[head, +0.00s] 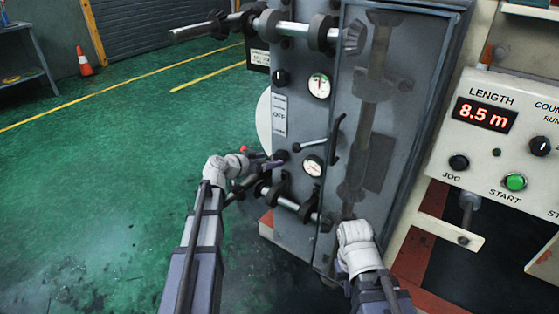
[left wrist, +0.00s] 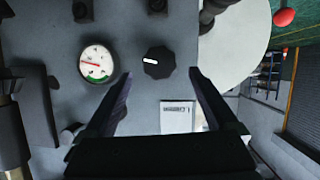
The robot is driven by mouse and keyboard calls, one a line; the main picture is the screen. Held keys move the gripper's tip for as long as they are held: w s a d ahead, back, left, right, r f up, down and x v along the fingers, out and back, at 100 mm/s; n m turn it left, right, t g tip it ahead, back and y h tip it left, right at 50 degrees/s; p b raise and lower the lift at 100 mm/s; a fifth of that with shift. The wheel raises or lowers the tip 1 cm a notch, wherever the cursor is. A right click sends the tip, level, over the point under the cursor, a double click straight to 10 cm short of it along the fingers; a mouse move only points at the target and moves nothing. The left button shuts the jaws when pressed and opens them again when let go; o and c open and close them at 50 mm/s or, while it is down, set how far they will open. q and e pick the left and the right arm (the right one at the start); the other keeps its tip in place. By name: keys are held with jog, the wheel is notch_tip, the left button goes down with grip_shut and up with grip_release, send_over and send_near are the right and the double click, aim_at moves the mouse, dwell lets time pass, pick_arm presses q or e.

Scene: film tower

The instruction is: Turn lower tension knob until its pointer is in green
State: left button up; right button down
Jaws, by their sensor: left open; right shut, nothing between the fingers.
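The lower tension knob (left wrist: 158,62) is black with a white mark and sits on the grey tower panel. In the left wrist view its mark lies nearly level. The lower gauge (left wrist: 97,63) is beside it; its red needle points left, and the green band is along the bottom of the dial. The needle looks outside the green. The gauge also shows in the head view (head: 312,166). My left gripper (left wrist: 160,73) is open, with its fingertips either side of the knob but apparently short of it. My right gripper (head: 352,229) is shut and empty, low before the tower's clear door.
An upper knob (head: 280,77) and upper gauge (head: 319,86) sit higher on the panel. Rollers (head: 297,208) stick out below the lower gauge. A red-tipped lever (left wrist: 284,17) is near my left arm. A control console (head: 500,145) stands at right.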

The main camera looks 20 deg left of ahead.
aim_at(278, 159)
pick_arm(q)
jog(key=b+x, duration=0.2)
jog(key=x, duration=0.4)
jog(key=shift+f, duration=0.1)
jog(key=c, duration=1.3)
jog(key=shift+c, duration=0.2)
